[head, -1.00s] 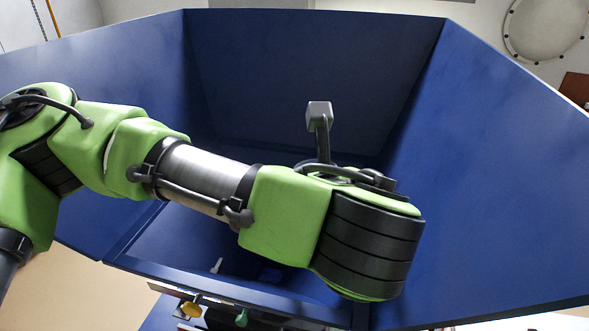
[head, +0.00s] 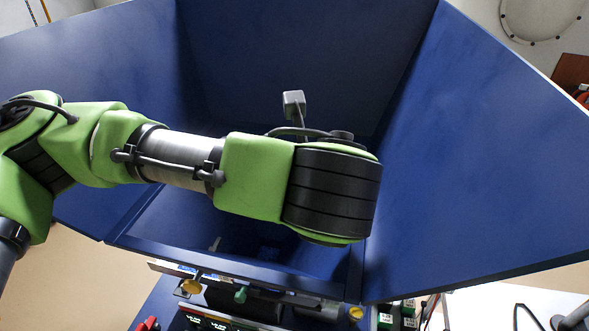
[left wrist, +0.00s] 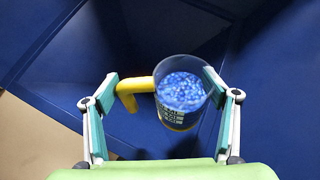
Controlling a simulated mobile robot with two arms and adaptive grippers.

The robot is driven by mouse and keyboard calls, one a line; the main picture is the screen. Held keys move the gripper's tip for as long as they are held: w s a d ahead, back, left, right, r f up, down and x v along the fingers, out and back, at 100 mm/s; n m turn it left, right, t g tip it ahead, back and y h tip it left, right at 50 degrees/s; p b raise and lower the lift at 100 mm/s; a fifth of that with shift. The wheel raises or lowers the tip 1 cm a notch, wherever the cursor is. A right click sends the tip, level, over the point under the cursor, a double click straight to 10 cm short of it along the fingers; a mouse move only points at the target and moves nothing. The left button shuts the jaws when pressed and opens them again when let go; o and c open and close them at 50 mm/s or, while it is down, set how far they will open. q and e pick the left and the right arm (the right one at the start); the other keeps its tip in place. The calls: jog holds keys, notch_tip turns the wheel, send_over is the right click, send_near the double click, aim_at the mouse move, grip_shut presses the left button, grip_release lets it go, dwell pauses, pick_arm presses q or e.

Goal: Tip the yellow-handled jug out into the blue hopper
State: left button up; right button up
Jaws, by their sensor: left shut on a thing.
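The blue hopper (head: 480,150) fills most of the head view, with tall flared walls around a deep middle. My left arm reaches in from the left over it, and its wrist hides the left gripper and the jug in that view. In the left wrist view the jug (left wrist: 179,117) has a yellow handle (left wrist: 134,90) pointing left, a yellow band low down and dark markings. It holds blue granules (left wrist: 181,90) near its rim and looks close to upright.
Below the hopper's front edge are a panel with yellow knobs (head: 191,287) and a green knob (head: 240,294), plus small boxes (head: 408,310) at the lower right. The hopper walls rise close around my left arm.

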pick_arm(q)
jog(key=shift+w+r+g, duration=0.15)
jog(key=shift+r+g, duration=0.05)
jog(key=shift+g, duration=0.1)
jog(key=shift+r+n+g+h, duration=0.1)
jog(key=shift+n+g+h, duration=0.4)
jog(key=shift+g+h, duration=0.55)
jog(key=g, duration=0.1)
jog(key=g+h, duration=0.1)
jog(key=g, duration=0.1)
jog(key=shift+a+f+n+h, duration=0.15)
jog(key=shift+f+n+h, duration=0.1)
jog(key=shift+f+n, duration=0.15)
jog(key=shift+f+g+h, duration=0.25)
jog(key=shift+g+h, duration=0.15)
jog(key=shift+g, duration=0.45)
jog(key=f+n+g+h, duration=0.1)
jog(key=g+h, duration=0.1)
jog(key=g, duration=0.1)
jog(key=w+a+f+n+g+h+b, duration=0.1)
jog(key=g+h, duration=0.2)
jog(key=w+f+n+g+h, duration=0.1)
jog(key=g+h, duration=0.2)
jog(key=shift+w+a+f+g, duration=0.1)
jog(key=shift+w+a+g, duration=0.1)
jog(key=shift+g, duration=0.2)
jog(key=shift+c, duration=0.2)
